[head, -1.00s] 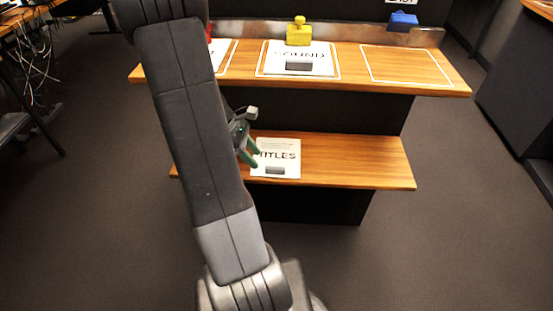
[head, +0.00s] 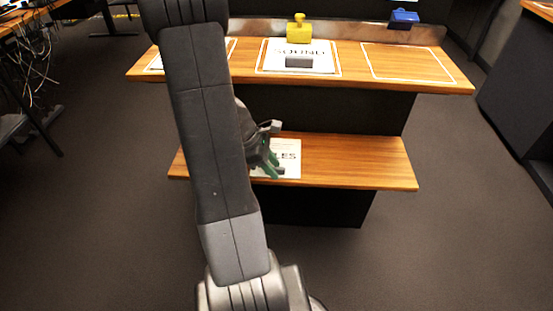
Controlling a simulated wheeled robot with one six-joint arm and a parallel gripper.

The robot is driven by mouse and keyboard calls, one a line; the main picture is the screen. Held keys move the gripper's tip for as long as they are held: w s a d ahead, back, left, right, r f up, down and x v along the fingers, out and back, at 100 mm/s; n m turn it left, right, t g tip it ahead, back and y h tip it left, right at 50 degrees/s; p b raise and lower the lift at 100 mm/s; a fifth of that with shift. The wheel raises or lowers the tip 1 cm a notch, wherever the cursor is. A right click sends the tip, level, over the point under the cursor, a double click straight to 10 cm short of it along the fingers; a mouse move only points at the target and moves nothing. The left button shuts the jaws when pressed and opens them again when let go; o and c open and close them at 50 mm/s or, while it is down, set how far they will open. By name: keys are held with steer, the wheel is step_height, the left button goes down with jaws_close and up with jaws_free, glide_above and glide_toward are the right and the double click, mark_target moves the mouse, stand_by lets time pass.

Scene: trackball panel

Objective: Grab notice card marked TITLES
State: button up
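The white notice card marked TITLES (head: 292,157) lies on the lower wooden shelf. Only its right part shows, with the end of its lettering; my gripper and arm hide the rest. A dark block seen on the card earlier is mostly hidden behind the fingers. My gripper (head: 272,167) has green fingers and is in front of the card's left and middle part. The two fingertips look apart, with nothing seen held between them. I cannot tell whether they touch the card or the block.
On the upper shelf (head: 350,77), a card marked SOUND (head: 300,55) lies in a white outline, with a yellow object (head: 298,28) behind it. An empty outline (head: 410,64) is at right, with a blue object (head: 403,18) behind. The lower shelf's right side (head: 360,160) is clear.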

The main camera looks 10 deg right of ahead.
jaws_close()
